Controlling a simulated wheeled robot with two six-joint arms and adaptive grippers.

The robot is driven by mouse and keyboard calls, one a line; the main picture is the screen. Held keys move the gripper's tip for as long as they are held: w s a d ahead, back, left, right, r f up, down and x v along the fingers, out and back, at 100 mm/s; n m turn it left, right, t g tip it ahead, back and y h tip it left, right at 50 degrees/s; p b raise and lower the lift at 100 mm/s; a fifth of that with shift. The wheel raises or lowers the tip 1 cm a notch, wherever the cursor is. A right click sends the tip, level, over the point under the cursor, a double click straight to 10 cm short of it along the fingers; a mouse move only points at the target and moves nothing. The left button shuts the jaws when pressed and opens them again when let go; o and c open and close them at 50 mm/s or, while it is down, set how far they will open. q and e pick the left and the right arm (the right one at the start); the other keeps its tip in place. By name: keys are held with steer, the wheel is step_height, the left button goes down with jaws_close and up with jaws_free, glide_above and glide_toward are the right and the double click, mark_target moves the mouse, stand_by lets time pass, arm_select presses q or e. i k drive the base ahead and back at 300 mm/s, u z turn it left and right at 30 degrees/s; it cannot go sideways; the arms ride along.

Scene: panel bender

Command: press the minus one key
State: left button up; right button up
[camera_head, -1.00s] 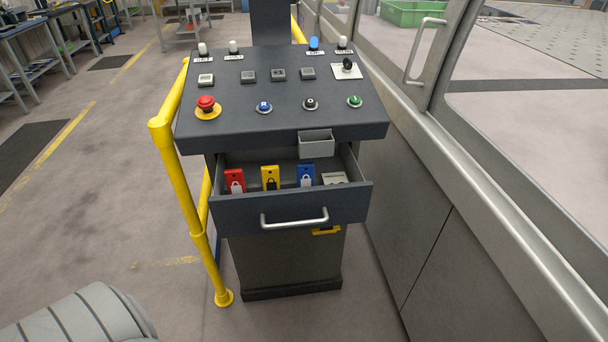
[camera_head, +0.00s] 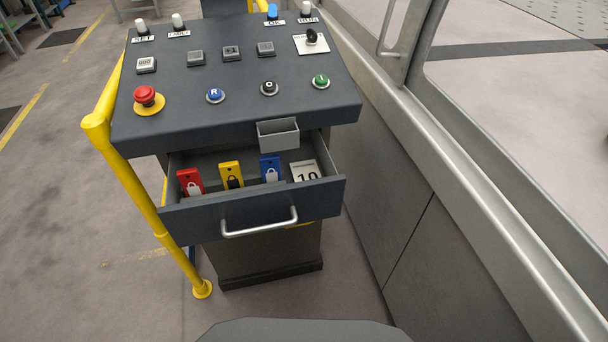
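The console's sloped dark panel (camera_head: 300,75) stands in front of me. Its upper row holds three small square grey keys: a left key (camera_head: 196,57), a middle key (camera_head: 231,53) and a right key (camera_head: 265,48). Their markings are too small to read surely, so I cannot tell which is the minus one key. A small pale square unit (camera_head: 146,65) with dark marks sits left of them. Neither of my grippers is in view, and nothing touches the keys.
A red emergency button (camera_head: 145,95), blue button (camera_head: 215,95), black button (camera_head: 269,88) and green button (camera_head: 320,81) line the panel's front. Below, an open drawer (camera_head: 190,222) holds coloured tags and juts toward me. A yellow rail (camera_head: 135,185) stands left; a machine wall (camera_head: 400,220) stands right.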

mark_target(196, 56)
steer(key=k, duration=0.5)
steer(key=u, duration=1.45)
steer(key=i, duration=0.8)
steer(key=z, duration=1.95)
